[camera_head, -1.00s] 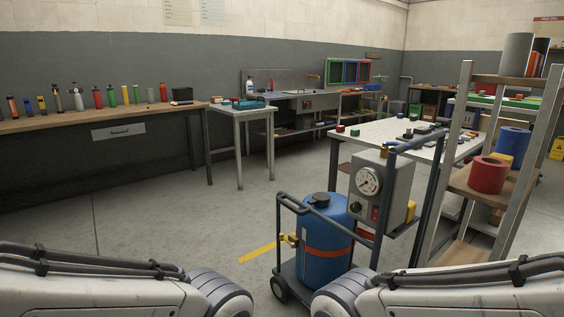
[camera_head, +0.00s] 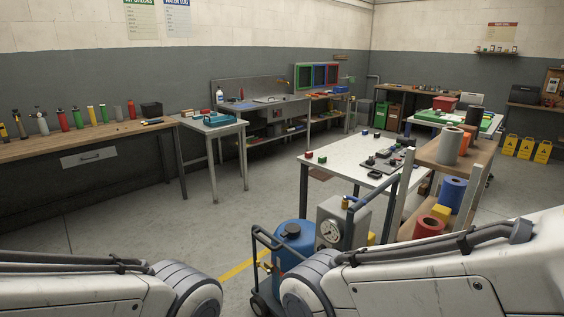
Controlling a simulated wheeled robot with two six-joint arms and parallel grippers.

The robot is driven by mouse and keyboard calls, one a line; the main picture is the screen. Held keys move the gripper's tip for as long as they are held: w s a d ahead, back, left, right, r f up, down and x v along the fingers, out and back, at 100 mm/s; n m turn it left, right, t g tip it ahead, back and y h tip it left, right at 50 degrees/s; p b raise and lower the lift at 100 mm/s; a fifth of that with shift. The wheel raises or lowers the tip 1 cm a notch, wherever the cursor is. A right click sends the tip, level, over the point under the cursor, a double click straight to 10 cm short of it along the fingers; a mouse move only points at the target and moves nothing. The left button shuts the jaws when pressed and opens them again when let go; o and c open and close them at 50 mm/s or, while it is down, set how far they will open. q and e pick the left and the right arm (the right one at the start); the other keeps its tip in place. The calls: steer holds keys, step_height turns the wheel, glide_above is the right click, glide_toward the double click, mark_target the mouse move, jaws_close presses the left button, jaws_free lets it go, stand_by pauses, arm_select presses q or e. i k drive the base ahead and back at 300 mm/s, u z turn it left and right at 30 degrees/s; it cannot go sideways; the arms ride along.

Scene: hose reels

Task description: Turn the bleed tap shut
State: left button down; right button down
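A wheeled cart (camera_head: 253,241) with a blue tank (camera_head: 293,238) and a grey gauge box (camera_head: 329,212) stands at the lower middle. A small brass fitting (camera_head: 265,266) with a tap-like shape sits at the tank's left side. Another small yellow-brass part (camera_head: 345,203) is on top of the gauge box. I cannot tell which is the bleed tap, or how either is turned. My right arm covers the lower part of the cart. Only links of my two arms show at the bottom; both grippers are out of view.
A white table (camera_head: 340,157) with small parts stands behind the cart. A shelf rack (camera_head: 425,187) with rolls stands close on its right. A long workbench (camera_head: 90,142) and a small table (camera_head: 209,127) line the left wall. The floor (camera_head: 120,220) in front of them is clear.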

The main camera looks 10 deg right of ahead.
mark_target(347, 197)
steer(key=i, duration=1.6)
steer(key=z, duration=0.6)
